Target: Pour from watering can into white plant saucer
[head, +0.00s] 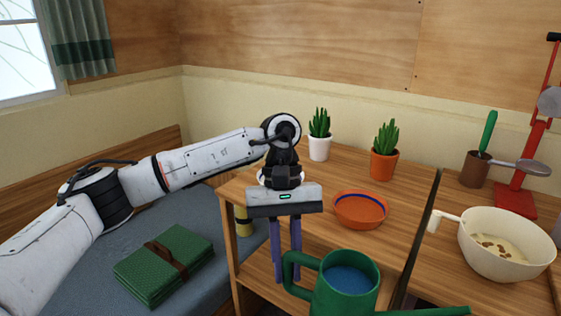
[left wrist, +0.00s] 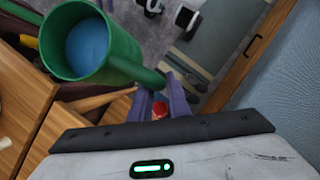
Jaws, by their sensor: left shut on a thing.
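The green watering can (head: 363,297) holds blue water and hangs in front of the wooden table. Its spout points right along the bottom edge of the head view. My left gripper (head: 288,278) points down, its purple fingers shut on the can's handle. In the left wrist view the can (left wrist: 108,60) looks upright or nearly so, its handle reaching between the fingers. An orange dish with a blue ring (head: 361,210) stands on the table beyond the can. I see no white saucer; a white pot with a succulent (head: 320,146) stands farther back. My right gripper is out of view.
An orange pot with a succulent (head: 385,163) stands behind the dish. To the right are a cream bowl (head: 482,262), a brown cup with a green-handled tool (head: 475,170) and a red stand (head: 523,180).

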